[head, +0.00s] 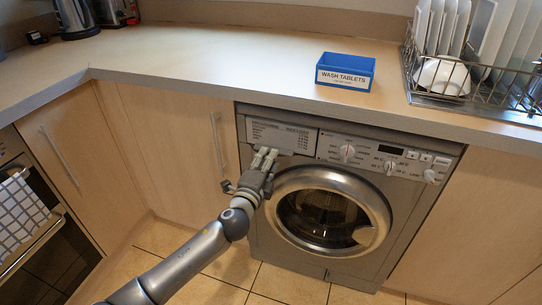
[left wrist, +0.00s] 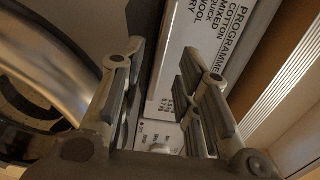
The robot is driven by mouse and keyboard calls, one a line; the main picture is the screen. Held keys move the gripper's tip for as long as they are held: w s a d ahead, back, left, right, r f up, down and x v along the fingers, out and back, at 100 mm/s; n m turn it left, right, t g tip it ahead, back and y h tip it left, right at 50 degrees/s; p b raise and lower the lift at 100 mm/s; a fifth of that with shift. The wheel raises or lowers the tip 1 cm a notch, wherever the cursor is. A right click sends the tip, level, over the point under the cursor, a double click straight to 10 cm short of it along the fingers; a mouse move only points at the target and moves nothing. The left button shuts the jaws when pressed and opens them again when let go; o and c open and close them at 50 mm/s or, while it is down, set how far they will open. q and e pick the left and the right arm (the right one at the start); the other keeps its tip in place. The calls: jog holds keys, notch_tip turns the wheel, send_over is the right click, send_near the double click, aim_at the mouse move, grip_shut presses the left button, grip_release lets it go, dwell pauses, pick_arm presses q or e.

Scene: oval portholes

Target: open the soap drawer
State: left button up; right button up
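The soap drawer (head: 296,137) is the pale, labelled panel at the upper left of the washing machine's (head: 376,140) front. It looks flush with the front, so it appears closed. My left gripper (head: 264,156) is at the drawer's lower left part, fingers pointing up toward it. In the left wrist view the gripper (left wrist: 160,75) is open, with its two fingers apart and the drawer front (left wrist: 226,28) with its printed programme list showing between and beyond them. Whether a finger touches the drawer I cannot tell. My right gripper is not in view.
The round door (head: 330,212) of the machine is just right of and below the gripper. The worktop (head: 210,60) overhangs the drawer from above. A blue wash tablets box (head: 345,72) and a dish rack (head: 470,95) stand on it. A cabinet door handle (head: 217,140) is to the left.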

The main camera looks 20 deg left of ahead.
pick_arm(q)
jog(key=shift+w, duration=1.5)
grip_shut()
